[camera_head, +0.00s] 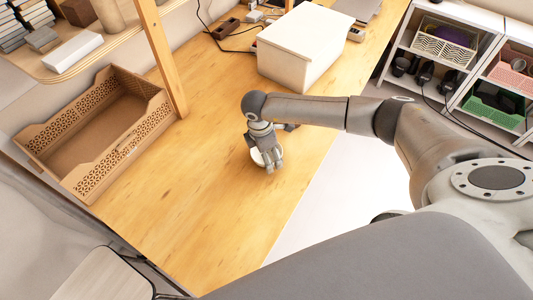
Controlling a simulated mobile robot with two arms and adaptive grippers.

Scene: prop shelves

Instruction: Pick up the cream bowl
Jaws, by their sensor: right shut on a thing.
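The cream bowl (257,158) is small and pale, on or just above the wooden table, right of the table's middle; I cannot tell whether it touches the wood. My right gripper (268,160) reaches down over it from above, with its fingers shut on the bowl. The fingers hide much of the bowl. My left gripper is out of view.
A brown open tray (88,178) with perforated sides stands at the left of the table (205,200). A white lidded box (308,40) stands behind my right arm. A wooden post (163,60) rises behind the tray. The table's front left is clear.

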